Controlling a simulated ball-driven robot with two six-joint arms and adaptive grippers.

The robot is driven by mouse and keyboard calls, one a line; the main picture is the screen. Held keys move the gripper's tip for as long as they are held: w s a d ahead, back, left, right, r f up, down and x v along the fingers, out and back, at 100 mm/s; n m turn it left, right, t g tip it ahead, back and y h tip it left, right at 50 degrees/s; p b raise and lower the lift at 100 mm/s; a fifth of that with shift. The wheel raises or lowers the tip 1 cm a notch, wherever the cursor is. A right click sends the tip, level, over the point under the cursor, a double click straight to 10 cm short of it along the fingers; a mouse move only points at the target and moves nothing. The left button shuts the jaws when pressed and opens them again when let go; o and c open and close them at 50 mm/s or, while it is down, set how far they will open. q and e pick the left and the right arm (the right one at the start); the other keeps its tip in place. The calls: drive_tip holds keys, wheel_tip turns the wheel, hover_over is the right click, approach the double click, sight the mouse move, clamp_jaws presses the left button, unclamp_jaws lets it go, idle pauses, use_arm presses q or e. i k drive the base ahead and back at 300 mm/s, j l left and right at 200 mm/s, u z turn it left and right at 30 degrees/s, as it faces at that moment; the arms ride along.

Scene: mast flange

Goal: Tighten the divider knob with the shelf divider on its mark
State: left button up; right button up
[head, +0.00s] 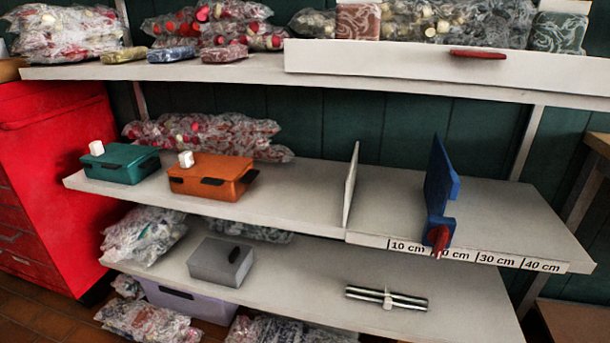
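The blue shelf divider (437,180) stands upright on the right part of the middle shelf (500,205). Its blue foot wraps the front edge, and the red divider knob (438,238) sits on the front of that foot. A label strip (500,260) on the shelf's front edge reads 10 cm, a partly covered number ending in 0 cm, 30 cm and 40 cm. The knob and foot cover the start of that second label. I cannot tell whether the knob is tight or exactly which mark line the divider is at. Neither of my grippers shows.
A thin white panel (350,185) stands left of the divider. Teal (122,165) and orange (212,177) boxes sit farther left. The upper shelf has a white front board (400,65) with a red handle (477,54). A grey box (220,260) and metal rods (385,298) lie below.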

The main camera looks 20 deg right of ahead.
sight(438, 236)
drive_tip(key=z, duration=1.35)
